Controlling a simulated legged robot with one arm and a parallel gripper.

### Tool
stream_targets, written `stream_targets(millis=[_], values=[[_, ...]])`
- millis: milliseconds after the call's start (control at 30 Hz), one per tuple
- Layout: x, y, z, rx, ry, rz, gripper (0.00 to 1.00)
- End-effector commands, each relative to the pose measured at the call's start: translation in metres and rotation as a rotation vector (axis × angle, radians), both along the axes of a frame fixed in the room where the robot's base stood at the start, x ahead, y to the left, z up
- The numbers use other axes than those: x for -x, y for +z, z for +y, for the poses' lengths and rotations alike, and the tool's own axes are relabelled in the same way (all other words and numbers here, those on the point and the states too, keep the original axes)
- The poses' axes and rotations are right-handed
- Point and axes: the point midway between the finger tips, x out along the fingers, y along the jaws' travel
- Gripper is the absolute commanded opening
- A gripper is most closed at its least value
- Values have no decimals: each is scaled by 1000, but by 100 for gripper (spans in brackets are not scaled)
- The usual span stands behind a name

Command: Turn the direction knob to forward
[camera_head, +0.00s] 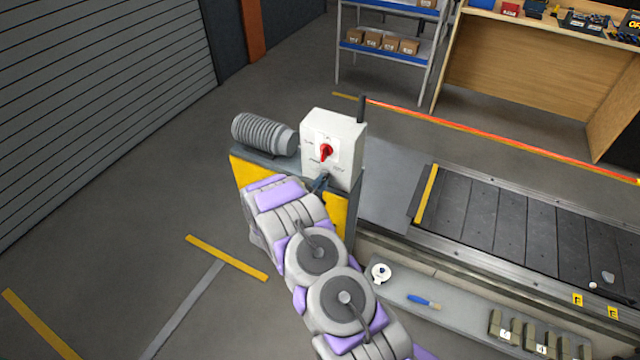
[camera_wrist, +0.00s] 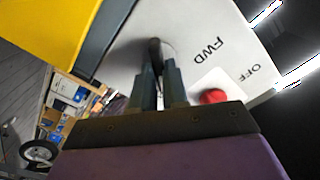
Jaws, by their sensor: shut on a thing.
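The white control box (camera_head: 338,125) stands at the conveyor's left end. A red knob (camera_head: 326,152) is on its front face and shows in the wrist view (camera_wrist: 212,96), partly hidden by my gripper. Below it in the head view, my gripper (camera_head: 321,183) is at the lower part of the face. In the wrist view, my gripper (camera_wrist: 158,70) is shut on a dark knob (camera_wrist: 154,48), whose tip shows between the fingers. The printed FWD label (camera_wrist: 209,51) is just right of the dark knob, and OFF is further right. The knob's exact pointing direction is hard to tell.
A ribbed grey motor (camera_head: 262,134) sits left of the box on a yellow-sided base. The slat conveyor (camera_head: 510,220) runs to the right. A ledge (camera_head: 455,318) in front holds a blue-handled tool (camera_head: 424,301) and several small blocks. Floor at the left is clear.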

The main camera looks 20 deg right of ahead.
Motion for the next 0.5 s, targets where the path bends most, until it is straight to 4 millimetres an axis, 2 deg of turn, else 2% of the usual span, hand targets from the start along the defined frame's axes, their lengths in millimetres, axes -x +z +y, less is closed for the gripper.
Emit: stream_targets(millis=[267,500], values=[[1,1,0,58,-2,81,0],[0,1,1,176,-1,234,0]])
